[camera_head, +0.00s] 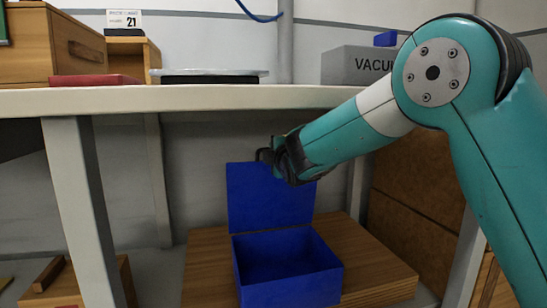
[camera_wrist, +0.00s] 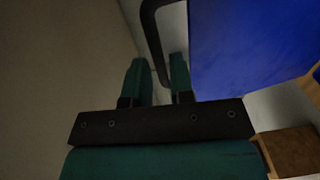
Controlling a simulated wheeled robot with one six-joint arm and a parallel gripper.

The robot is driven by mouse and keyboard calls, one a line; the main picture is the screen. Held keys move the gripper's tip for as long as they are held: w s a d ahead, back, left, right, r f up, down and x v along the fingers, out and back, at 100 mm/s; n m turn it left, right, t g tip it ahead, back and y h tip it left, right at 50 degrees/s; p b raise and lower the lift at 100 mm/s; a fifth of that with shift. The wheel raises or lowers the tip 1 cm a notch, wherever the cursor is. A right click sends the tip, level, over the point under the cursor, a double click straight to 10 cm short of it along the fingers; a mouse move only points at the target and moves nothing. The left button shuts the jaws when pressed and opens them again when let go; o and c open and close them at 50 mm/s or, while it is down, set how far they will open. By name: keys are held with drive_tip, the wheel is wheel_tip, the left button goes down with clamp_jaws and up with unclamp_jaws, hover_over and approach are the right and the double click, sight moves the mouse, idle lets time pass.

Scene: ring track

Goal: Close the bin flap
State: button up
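The blue bin (camera_head: 290,278) stands open under the table in the head view. Its flap (camera_head: 268,196) stands up from the bin's back edge, nearly upright. My gripper (camera_head: 268,157) is at the flap's top edge and partly behind it. In the wrist view the flap (camera_wrist: 250,42) fills the upper right. The teal fingers of my gripper (camera_wrist: 160,62) are apart, and a black curved bar (camera_wrist: 150,32) passes between them beside the flap. The bar looks like a handle, but its attachment is unclear.
The bin rests on a low wooden platform (camera_head: 372,268). A grey box (camera_head: 350,65) and a red book (camera_head: 95,80) lie on top. A wooden box (camera_head: 60,285) is lower left.

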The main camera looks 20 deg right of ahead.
drive_tip(key=shift+w+b, duration=0.3)
drive_tip(key=shift+w, duration=1.2)
clamp_jaws()
